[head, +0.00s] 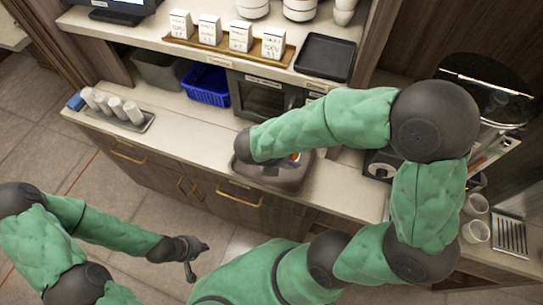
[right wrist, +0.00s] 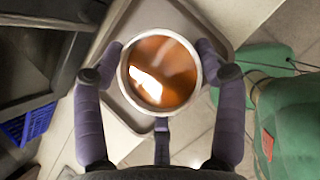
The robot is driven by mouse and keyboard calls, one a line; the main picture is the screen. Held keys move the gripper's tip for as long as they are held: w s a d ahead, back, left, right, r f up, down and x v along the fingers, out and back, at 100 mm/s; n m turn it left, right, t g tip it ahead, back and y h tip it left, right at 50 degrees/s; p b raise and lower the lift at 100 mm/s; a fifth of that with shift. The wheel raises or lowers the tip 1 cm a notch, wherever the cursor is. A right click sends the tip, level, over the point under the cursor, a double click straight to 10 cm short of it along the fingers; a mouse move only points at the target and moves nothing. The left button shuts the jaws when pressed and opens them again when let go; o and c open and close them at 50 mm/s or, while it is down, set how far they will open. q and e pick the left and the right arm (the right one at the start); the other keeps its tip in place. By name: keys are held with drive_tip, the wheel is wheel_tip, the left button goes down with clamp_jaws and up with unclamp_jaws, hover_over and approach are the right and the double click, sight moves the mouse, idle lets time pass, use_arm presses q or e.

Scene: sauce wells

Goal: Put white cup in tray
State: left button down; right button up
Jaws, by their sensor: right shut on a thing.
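The white cup (right wrist: 125,75), filled with brown-red liquid, is upright between the fingers of my right gripper (right wrist: 160,75), which is shut on it. In the right wrist view the grey-beige tray (right wrist: 218,25) lies beneath the cup. In the head view the tray (head: 242,173) sits at the counter's front edge, and my right forearm and hand hide much of it and nearly all of the cup. I cannot tell whether the cup's base touches the tray. My left gripper (head: 198,260) is open and empty, low in front of the cabinets, away from the cup.
A blue basket (head: 206,85) and a dark appliance (head: 263,98) stand behind the tray. A small tray of cups (head: 121,112) is at the counter's left end. A black tray (head: 325,57) and white cartons (head: 240,36) stand on the upper shelf. Counter left of the tray is clear.

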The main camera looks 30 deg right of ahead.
drive_tip(key=w+f, duration=0.2)
drive_tip(key=w+f+b, duration=0.1)
drive_tip(key=w+f, duration=0.3)
drive_tip(key=shift+w+a+b, duration=0.2)
drive_tip(key=shift+a+b, duration=0.2)
drive_tip(key=shift+w+f, duration=0.25)
drive_tip(key=shift+f, duration=0.15)
drive_tip(key=shift+w+f+b, duration=0.15)
drive_tip(key=shift+f+b, duration=0.55)
drive_tip(key=shift+f, duration=0.85)
drive_tip(key=shift+a+f, duration=0.1)
drive_tip(key=shift+f, duration=0.05)
drive_tip(key=o, duration=1.4)
drive_tip(key=shift+a+r, duration=0.1)
drive_tip(key=shift+r, duration=0.25)
drive_tip(key=p+v, duration=0.3)
drive_tip(key=v, duration=0.8)
drive_tip(key=shift+a+r, duration=0.1)
drive_tip(key=shift+r, duration=0.15)
